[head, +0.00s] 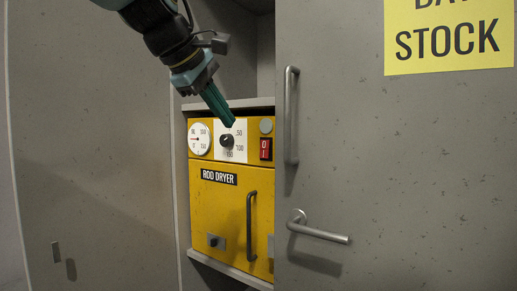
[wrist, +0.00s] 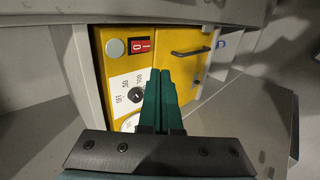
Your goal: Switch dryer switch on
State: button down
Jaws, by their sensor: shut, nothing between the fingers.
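The rod dryer (head: 215,215) is a yellow box set in a recess between grey panels. Its switch (head: 265,149) is a small red rocker marked 0 above and I below, at the right of the dryer's top panel. The switch also shows in the wrist view (wrist: 141,46), left of and above my fingertips. I cannot tell which way the rocker is tipped. My gripper (head: 231,124) is shut and empty, with green fingers pointing down in front of the dial. In the wrist view my fingers (wrist: 160,74) partly cover the dial plate and are apart from the switch.
A black dial knob (head: 227,141) on a white scale and a round gauge (head: 199,138) sit left of the switch. A grey round button (head: 266,126) is above it. A grey door with a vertical handle (head: 291,115) stands close on the right. The dryer door has a handle (head: 251,226).

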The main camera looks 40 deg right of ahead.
jog(key=shift+d, duration=0.1)
jog(key=p, duration=0.4)
send_near(263, 155)
notch_tip(263, 155, down, 4)
jog(key=d, duration=0.3)
jog(key=shift+w+d+f, duration=0.35)
jog(key=shift+w+d, duration=0.1)
jog(key=shift+d, duration=0.15)
jog(key=shift+f+b, duration=0.4)
jog(key=shift+b, duration=0.7)
jog(key=shift+d+r, duration=0.1)
jog(key=shift+r, duration=0.2)
jog(key=shift+r+p, duration=0.1)
jog(key=shift+p, duration=0.2)
